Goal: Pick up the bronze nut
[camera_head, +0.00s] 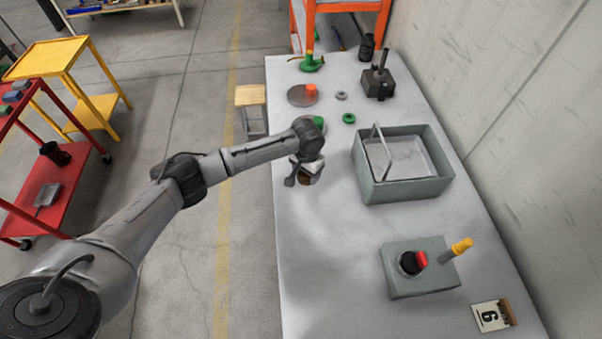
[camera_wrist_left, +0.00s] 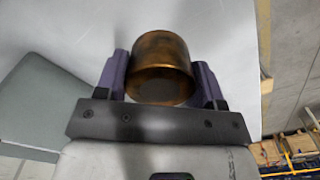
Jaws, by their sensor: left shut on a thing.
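The bronze nut (camera_wrist_left: 161,68) is a short brown-gold cylinder between the two fingers of my left gripper (camera_wrist_left: 160,80) in the left wrist view. The fingers touch it on both sides and are shut on it. In the head view my left gripper (camera_head: 305,177) is over the left part of the white table, and only a small dark bronze patch of the nut (camera_head: 305,180) shows under it. I cannot tell whether the nut touches the table. My right gripper is not in view.
On the white table (camera_head: 330,265), a grey bin (camera_head: 405,190) with a handle stands right of my left gripper. A grey box with a red button (camera_head: 421,259) is nearer. Green rings (camera_head: 349,118), a disc (camera_head: 301,96) and a dark block (camera_head: 378,84) lie farther back. The front left tabletop is clear.

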